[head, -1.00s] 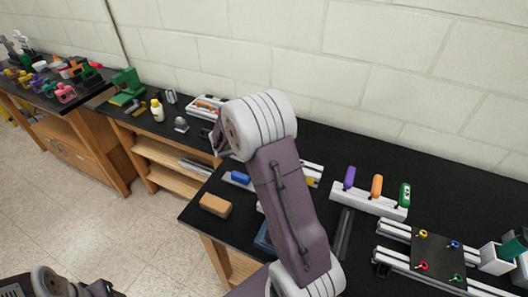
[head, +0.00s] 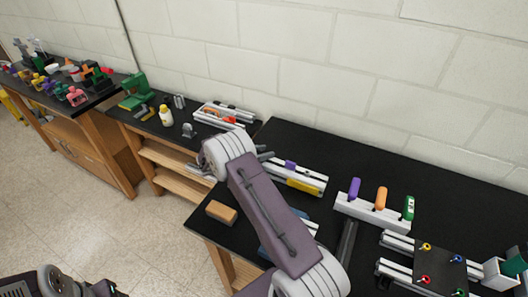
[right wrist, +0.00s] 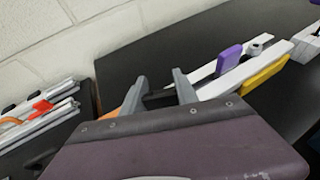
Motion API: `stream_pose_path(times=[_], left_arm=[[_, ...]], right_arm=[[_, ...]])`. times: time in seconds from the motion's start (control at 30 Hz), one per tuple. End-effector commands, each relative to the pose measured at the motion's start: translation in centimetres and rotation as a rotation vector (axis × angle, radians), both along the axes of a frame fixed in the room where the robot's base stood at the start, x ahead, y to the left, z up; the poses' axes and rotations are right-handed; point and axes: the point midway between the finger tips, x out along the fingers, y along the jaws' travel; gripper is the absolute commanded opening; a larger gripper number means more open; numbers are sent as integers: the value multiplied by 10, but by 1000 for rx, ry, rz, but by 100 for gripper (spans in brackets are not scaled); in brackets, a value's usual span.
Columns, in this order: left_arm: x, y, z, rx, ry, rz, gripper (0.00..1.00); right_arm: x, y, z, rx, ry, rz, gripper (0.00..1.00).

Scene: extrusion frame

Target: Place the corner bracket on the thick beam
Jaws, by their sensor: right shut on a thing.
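My right gripper (head: 266,153) is just past my arm's elbow in the head view, by the left end of a pale beam pair. In the right wrist view its two grey fingers (right wrist: 160,92) are shut on a small dark piece (right wrist: 158,99), apparently the corner bracket, mostly hidden by my wrist. Pale beams (head: 312,176) carry a purple block (head: 290,166) and a yellow block (head: 304,186); they also show in the wrist view (right wrist: 213,72). I cannot tell which beam is the thick one. Part of my left arm shows at the bottom left; its fingers are not visible.
A white rail (head: 362,211) with purple, orange and green handles stands to the right. A dark plate (head: 440,264) lies on rails at far right. A tan block (head: 221,212) lies near the front edge. The black table is clear towards the wall.

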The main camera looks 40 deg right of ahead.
Motion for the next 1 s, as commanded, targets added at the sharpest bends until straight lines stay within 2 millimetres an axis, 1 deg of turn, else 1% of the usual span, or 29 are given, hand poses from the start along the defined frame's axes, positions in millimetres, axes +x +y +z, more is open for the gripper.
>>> stream_pose_path(times=[0.2, 0.23, 0.27, 0.53, 0.6, 0.63, 0.67, 0.77, 0.9, 1.0], left_arm=[[0, 0, -4, 0, 0, 0, 61], [0, 0, -3, 0, 0, 0, 61], [0, 0, -3, 0, 0, 0, 61], [0, 0, -2, 0, 0, 0, 61], [0, 0, 3, 0, 0, 0, 61], [0, 0, -1, 0, 0, 0, 61], [0, 0, -3, 0, 0, 0, 61], [0, 0, -8, 0, 0, 0, 61], [0, 0, -15, 0, 0, 0, 61], [0, 0, -18, 0, 0, 0, 61]], right_arm=[[0, 0, -4, 0, 0, 0, 0], [0, 0, -3, 0, 0, 0, 41], [0, 0, -3, 0, 0, 0, 45], [0, 0, -2, 0, 0, 0, 45], [0, 0, 4, 0, 0, 0, 45], [0, 4, 2, 0, 0, 1, 45], [0, 8, 3, 0, -2, 1, 45], [-1, 30, 11, 0, -2, 5, 45], [-4, 65, 25, 0, -3, 5, 45], [-7, 86, 34, 0, -2, 3, 45]])
